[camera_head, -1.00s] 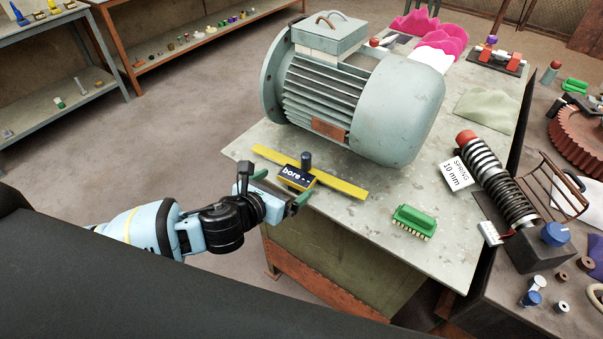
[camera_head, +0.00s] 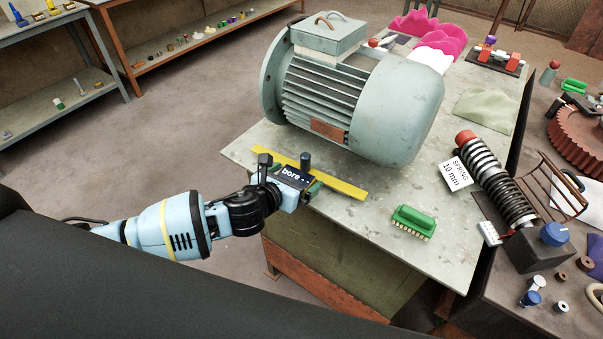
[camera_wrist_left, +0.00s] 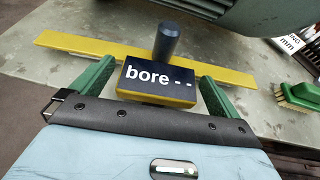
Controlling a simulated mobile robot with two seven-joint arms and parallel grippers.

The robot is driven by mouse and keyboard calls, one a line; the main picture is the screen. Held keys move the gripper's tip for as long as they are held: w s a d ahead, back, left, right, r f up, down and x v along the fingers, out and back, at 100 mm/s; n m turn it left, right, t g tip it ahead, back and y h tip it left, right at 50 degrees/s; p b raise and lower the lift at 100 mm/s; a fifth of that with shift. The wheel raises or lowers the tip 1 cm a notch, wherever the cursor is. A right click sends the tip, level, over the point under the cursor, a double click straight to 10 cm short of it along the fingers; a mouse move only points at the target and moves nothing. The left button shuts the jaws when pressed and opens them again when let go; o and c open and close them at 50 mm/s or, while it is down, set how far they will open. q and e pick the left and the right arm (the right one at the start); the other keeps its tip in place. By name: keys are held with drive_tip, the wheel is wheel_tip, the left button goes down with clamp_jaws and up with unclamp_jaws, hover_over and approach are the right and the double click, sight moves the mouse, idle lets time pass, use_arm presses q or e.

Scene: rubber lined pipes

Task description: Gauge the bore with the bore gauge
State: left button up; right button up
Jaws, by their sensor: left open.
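The bore gauge (camera_head: 345,188) lies on the near-left part of the bench, in front of the motor. It has a long flat yellow bar, a dark block reading "bore - -" and an upright dark knob; in the left wrist view its block (camera_wrist_left: 157,79) is plain to see. My left gripper (camera_head: 294,183) is open at the block. In the left wrist view its green fingers (camera_wrist_left: 157,71) stand on either side of the block, with a small gap visible at the sides. I cannot make out a bore to be measured. My right gripper is not in view.
A large grey-green motor (camera_head: 350,100) stands right behind the gauge. A green brush (camera_head: 413,221) lies to the right on the bench (camera_head: 365,226). Bare bench top lies between gauge and brush.

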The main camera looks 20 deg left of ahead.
sight(303, 162)
use_arm(q)
drive_tip(key=shift+w+d+f, duration=0.2)
drive_tip(key=shift+w, duration=0.4)
drive_tip(key=c, duration=1.1)
drive_tip(key=shift+r, duration=0.25)
drive_tip(key=shift+r, duration=0.25)
drive_tip(key=r, duration=0.2)
drive_tip(key=shift+s+r, duration=0.25)
drive_tip(key=shift+r, duration=0.15)
drive_tip(key=s+a+r, duration=0.1)
drive_tip(key=s+a, duration=0.1)
drive_tip(key=s, duration=1.3)
drive_tip(key=shift+s+a+r, duration=0.15)
drive_tip(key=shift+a, duration=0.25)
